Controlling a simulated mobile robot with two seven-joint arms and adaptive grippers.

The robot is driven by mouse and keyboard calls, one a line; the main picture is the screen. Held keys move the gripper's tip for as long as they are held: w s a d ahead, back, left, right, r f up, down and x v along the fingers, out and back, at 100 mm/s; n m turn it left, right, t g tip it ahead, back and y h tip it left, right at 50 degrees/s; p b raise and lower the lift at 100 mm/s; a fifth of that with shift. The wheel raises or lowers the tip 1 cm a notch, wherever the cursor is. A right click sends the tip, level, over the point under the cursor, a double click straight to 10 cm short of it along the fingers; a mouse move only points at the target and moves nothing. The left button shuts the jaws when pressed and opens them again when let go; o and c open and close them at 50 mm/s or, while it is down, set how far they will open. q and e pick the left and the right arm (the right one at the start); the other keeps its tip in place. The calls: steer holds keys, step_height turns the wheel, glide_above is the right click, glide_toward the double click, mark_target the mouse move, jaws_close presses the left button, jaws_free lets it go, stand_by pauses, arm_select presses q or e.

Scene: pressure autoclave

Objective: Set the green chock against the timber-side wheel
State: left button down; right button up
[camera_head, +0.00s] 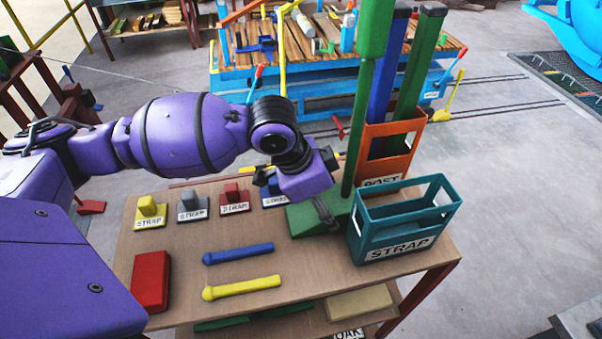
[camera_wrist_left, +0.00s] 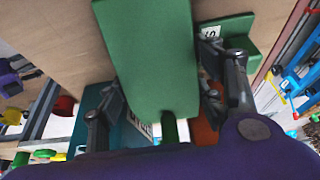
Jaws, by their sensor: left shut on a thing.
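My left gripper (camera_head: 325,215) is shut on the green chock (camera_head: 300,218), a broad green block low over the right part of the table. In the left wrist view the fingers (camera_wrist_left: 170,95) lie either side of the chock (camera_wrist_left: 150,55). A green pole (camera_head: 353,150) with a thick top rises from beside the block and looks joined to it. Whether the chock touches the table I cannot tell. The blue cart (camera_head: 300,98) with a plank deck stands behind on rails. Its wheels cannot be made out. My right gripper is not in view.
A teal STRAP crate (camera_head: 405,225) stands close to the right of my gripper. Behind it an orange POST crate (camera_head: 390,140) holds tall posts. Strap blocks (camera_head: 235,203), blue and yellow rods and a red block (camera_head: 151,280) lie on the table. Floor right of the table is clear.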

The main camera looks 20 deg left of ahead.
arm_select(q)
steer(key=shift+c, duration=2.4)
jaws_free()
steer(key=shift+r, duration=0.1)
